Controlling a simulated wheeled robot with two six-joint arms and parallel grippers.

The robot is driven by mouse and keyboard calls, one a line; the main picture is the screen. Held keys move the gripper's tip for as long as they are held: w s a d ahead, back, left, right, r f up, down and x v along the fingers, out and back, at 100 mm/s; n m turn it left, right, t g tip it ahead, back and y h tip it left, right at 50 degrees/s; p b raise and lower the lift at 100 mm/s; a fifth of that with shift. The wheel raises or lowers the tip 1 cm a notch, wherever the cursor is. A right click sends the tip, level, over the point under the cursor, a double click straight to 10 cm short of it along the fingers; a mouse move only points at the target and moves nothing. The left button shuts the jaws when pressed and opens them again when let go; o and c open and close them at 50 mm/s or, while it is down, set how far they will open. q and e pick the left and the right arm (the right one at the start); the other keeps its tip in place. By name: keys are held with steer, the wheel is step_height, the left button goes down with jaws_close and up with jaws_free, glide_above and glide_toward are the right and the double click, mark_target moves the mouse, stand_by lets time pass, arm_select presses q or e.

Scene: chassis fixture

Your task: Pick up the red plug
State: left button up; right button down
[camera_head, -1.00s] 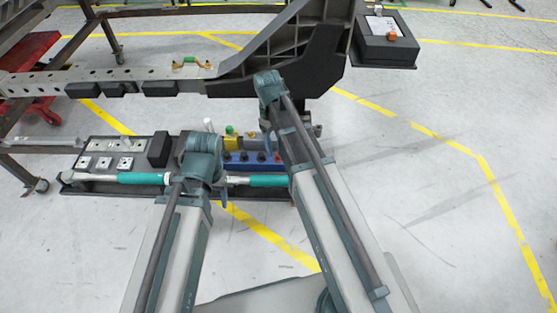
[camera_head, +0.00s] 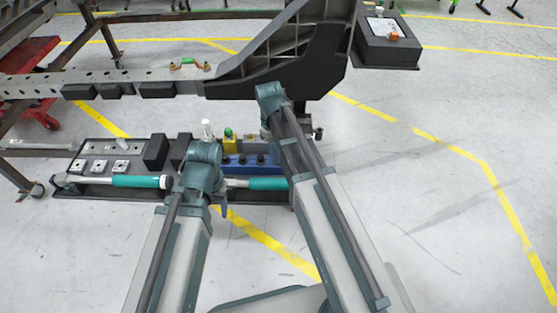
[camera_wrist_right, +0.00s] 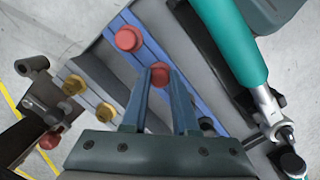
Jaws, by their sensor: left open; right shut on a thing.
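In the right wrist view a red plug (camera_wrist_right: 160,73) sits between the fingertips of my right gripper (camera_wrist_right: 160,78), which is shut on it. The plug is over the blue block (camera_wrist_right: 150,55); I cannot tell whether it is still seated. A second red plug (camera_wrist_right: 128,38) stands on the same block. In the head view the blue block (camera_head: 238,162) lies in the tray, partly behind my arms, and my right gripper is hidden behind its arm. My left gripper (camera_head: 222,205) is open and low over the tray's front side, its fingers partly hidden by its wrist.
Teal-handled tools (camera_head: 140,181) lie along the tray's front. Black blocks (camera_head: 155,152), a white peg (camera_head: 207,128) and a yellow block (camera_head: 230,143) stand in the tray. Brass-coloured plugs (camera_wrist_right: 73,84) are beside the blue block. A large dark chassis part (camera_head: 290,65) stands behind.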

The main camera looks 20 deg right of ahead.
stand_by(0.4)
step_height(320, 180, up, 10)
steer(key=p, duration=1)
steer(key=shift+r+p, duration=2.25)
